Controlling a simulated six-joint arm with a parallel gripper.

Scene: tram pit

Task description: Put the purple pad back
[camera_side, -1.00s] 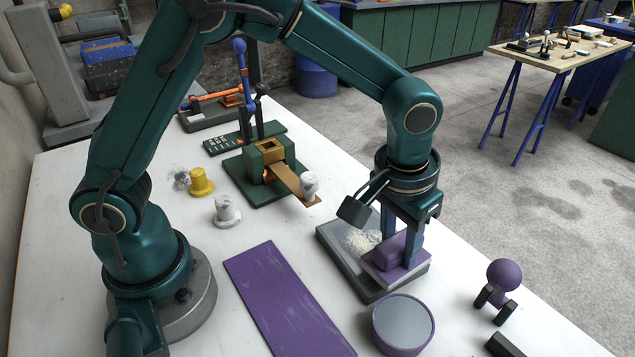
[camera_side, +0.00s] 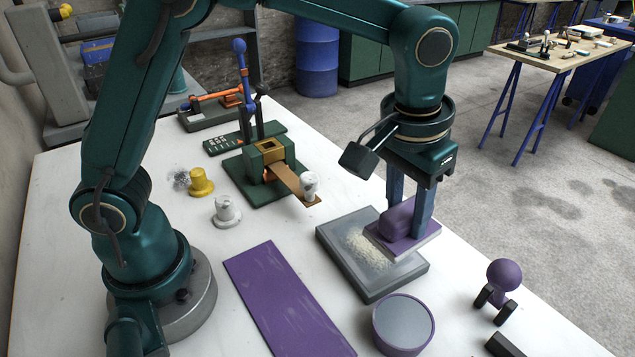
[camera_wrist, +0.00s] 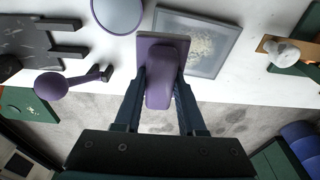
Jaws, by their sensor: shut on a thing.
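My gripper (camera_side: 409,214) is shut on the purple pad (camera_side: 397,221), a flat plate with a rounded block handle on top. The fingers pinch the handle from both sides. The pad is held level above the right part of a grey tray (camera_side: 333,253) with pale grains (camera_side: 366,248) spread in it. In the wrist view the pad (camera_wrist: 162,76) sits between the fingers, with the tray (camera_wrist: 228,28) beyond it. A long purple mat (camera_side: 285,300) lies bare on the white table, left of the tray.
A purple-rimmed round dish (camera_side: 403,325) stands in front of the tray. A purple ball-topped tool (camera_side: 504,274) on a dark stand is at the right. A green press (camera_side: 268,160), a white knob-topped piece (camera_side: 227,212) and a yellow one (camera_side: 200,182) stand behind and left.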

